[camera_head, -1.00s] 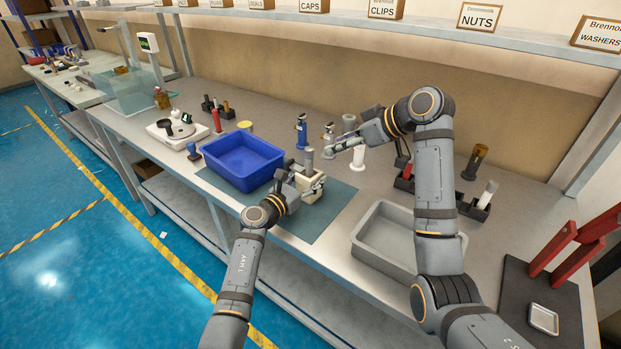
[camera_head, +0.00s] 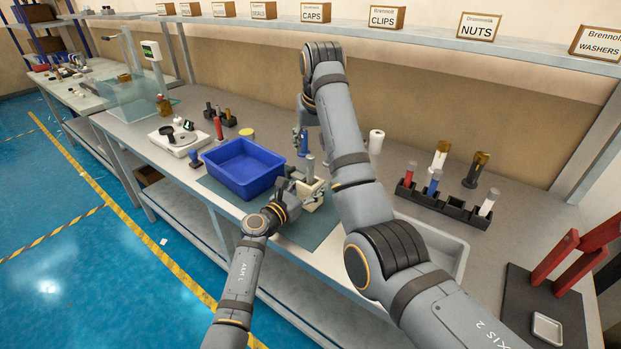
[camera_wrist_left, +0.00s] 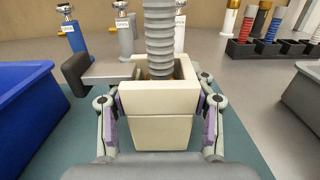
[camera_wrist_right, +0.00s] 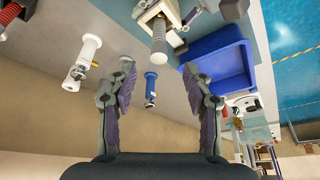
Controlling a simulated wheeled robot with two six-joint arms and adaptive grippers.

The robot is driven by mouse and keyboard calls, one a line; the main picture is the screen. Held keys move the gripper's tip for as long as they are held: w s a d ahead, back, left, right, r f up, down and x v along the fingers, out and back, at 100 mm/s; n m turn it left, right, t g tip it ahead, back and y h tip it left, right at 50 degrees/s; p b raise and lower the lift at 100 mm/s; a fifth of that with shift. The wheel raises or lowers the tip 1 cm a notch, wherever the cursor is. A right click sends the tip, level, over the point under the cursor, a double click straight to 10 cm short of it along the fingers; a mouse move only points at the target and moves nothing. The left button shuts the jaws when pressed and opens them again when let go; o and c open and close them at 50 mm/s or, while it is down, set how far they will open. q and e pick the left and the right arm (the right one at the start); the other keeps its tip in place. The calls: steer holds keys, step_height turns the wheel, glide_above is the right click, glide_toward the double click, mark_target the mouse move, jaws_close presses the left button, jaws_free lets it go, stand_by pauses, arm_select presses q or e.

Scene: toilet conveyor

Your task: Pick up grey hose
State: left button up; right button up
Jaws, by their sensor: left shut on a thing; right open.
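A grey ribbed hose (camera_wrist_left: 160,40) stands upright in the top of a cream two-part block (camera_wrist_left: 157,132). The hose also shows in the head view (camera_head: 310,168) and the right wrist view (camera_wrist_right: 159,38). My left gripper (camera_wrist_left: 160,112) is shut on the cream block, with a finger on each side. My right gripper (camera_wrist_right: 155,88) is open and empty. A blue piece with a white band (camera_wrist_right: 152,88) shows between its fingers in the right wrist view, apart from them. In the head view my right arm hides part of the bench behind the block.
A blue bin (camera_head: 242,172) stands left of the block on the green mat. A white piece (camera_head: 376,141) and a grey piece with a metal top (camera_wrist_left: 125,32) stand behind. A dark rack (camera_head: 440,205) and grey tray (camera_head: 455,245) lie right.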

mark_target(311, 158)
steer(key=x, duration=0.4)
steer(key=shift+w+f, duration=0.1)
steer(key=shift+f, duration=0.1)
steer(key=x, duration=0.5)
steer(key=shift+d+f, duration=0.1)
steer(key=shift+f, duration=0.1)
steer(key=shift+c, duration=0.3)
jaws_close()
steer(key=shift+r, duration=0.1)
